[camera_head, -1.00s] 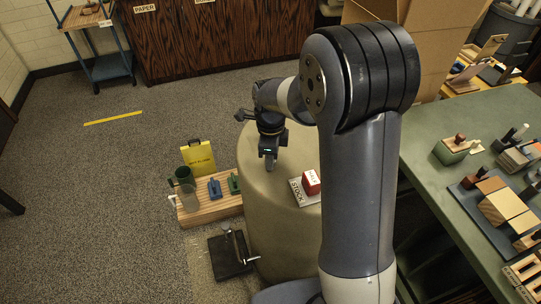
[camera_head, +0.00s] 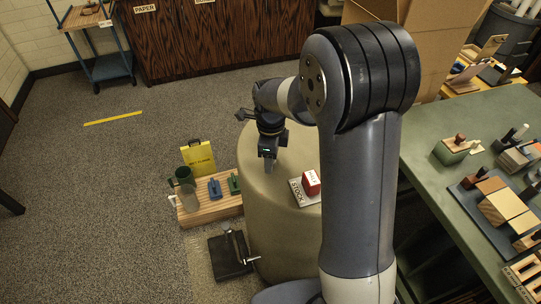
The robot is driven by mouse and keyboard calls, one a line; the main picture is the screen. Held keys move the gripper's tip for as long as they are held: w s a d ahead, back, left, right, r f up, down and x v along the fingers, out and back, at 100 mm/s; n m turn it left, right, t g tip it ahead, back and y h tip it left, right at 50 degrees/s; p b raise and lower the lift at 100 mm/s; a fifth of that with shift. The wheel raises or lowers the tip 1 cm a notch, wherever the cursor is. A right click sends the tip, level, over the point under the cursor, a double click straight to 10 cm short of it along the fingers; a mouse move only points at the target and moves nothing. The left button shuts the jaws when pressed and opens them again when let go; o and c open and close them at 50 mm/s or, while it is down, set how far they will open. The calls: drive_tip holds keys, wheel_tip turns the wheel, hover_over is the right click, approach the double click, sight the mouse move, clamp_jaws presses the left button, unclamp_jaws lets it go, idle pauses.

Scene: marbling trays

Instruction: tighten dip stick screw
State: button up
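My gripper (camera_head: 268,160) points down over the light round-topped stand (camera_head: 262,194). Its fingers are small and dark here, and I cannot tell whether they are apart or hold anything. I cannot make out a dip stick or its screw; the gripper may hide it. A red block (camera_head: 311,182) with a white label sits on a plate marked STOCK (camera_head: 298,193), to the right of the gripper on the same stand.
A wooden board (camera_head: 211,210) left of the stand holds a green-and-grey cylinder (camera_head: 186,187) and blue (camera_head: 214,188) and green (camera_head: 234,184) pieces. A black device (camera_head: 228,258) with a metal handle lies in front. The green table (camera_head: 430,185) at right is crowded.

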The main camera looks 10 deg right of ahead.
wheel_tip(320, 180, up, 11)
idle(0.6)
drive_tip(key=shift+w+f, duration=0.1)
idle(2.2)
wheel_tip(320, 180, down, 11)
drive_tip(key=shift+r, duration=0.2)
drive_tip(key=shift+f+n, duration=0.1)
drive_tip(key=shift+n, duration=0.2)
idle(0.5)
